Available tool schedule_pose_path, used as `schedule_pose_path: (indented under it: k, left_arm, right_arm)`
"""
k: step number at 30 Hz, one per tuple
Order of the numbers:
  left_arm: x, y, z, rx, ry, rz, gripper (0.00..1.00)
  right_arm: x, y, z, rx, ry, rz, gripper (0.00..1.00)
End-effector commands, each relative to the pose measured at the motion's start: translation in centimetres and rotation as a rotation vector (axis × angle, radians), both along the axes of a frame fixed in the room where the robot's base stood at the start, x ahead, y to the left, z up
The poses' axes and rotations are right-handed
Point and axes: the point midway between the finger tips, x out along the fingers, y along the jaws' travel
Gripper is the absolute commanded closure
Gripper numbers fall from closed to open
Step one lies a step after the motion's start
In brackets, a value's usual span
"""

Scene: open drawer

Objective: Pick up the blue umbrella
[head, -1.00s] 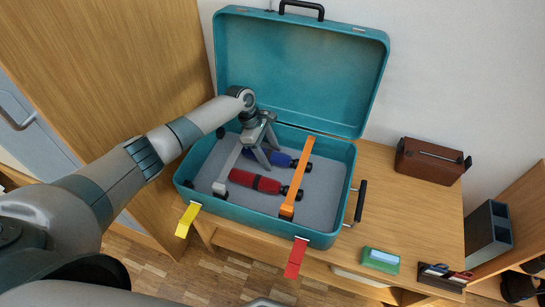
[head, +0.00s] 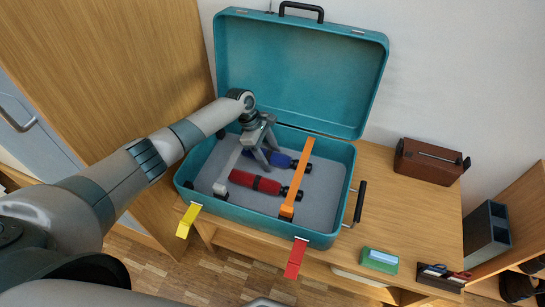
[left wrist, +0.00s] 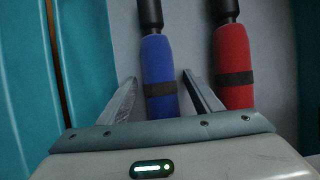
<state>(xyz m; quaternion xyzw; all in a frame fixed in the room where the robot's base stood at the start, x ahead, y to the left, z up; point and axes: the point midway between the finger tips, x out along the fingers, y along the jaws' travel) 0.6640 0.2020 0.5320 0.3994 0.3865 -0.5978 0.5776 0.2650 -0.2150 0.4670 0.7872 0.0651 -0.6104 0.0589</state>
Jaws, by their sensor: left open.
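The blue umbrella (head: 281,159) lies in the open teal suitcase (head: 262,222), towards its back wall. In the left wrist view the blue umbrella (left wrist: 158,75) has a dark strap and a black handle. My left gripper (head: 263,162) reaches down over it, open. In the left wrist view the fingers of my left gripper (left wrist: 160,88) are on either side of the umbrella; I cannot tell if they touch it. Part of the umbrella is hidden by the gripper in the head view. My right gripper is not in view.
A red umbrella (head: 253,182) lies close in front of the blue one, also seen in the left wrist view (left wrist: 232,60). An orange strap (head: 297,180) crosses the suitcase to the right. The raised lid (head: 295,70) stands behind. A brown box (head: 428,162) sits on the desk.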

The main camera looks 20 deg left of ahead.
Motion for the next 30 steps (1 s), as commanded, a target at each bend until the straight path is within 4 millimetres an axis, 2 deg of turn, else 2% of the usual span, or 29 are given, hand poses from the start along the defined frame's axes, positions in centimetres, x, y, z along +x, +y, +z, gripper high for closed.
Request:
schedule_pose_path:
  k: [8, 12, 15, 23, 30]
  left_arm:
    - [0.0, 0.0, -0.1, 0.000, 0.000, 0.001, 0.41]
    - [0.0, 0.0, -0.1, 0.000, 0.001, 0.001, 0.75]
    - [-0.1, 0.0, -0.1, 0.000, 0.001, 0.001, 0.94]
    - [0.0, -0.1, -0.1, -0.001, 0.000, 0.000, 0.94]
    - [0.0, 0.0, 0.2, -0.001, -0.001, -0.001, 0.94]
  right_arm:
    - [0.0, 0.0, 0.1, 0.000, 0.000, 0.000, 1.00]
    - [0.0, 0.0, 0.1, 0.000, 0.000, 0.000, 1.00]
    - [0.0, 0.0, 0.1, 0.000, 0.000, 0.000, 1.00]
    - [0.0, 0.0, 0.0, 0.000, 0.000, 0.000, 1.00]
    - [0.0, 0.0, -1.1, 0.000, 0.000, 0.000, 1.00]
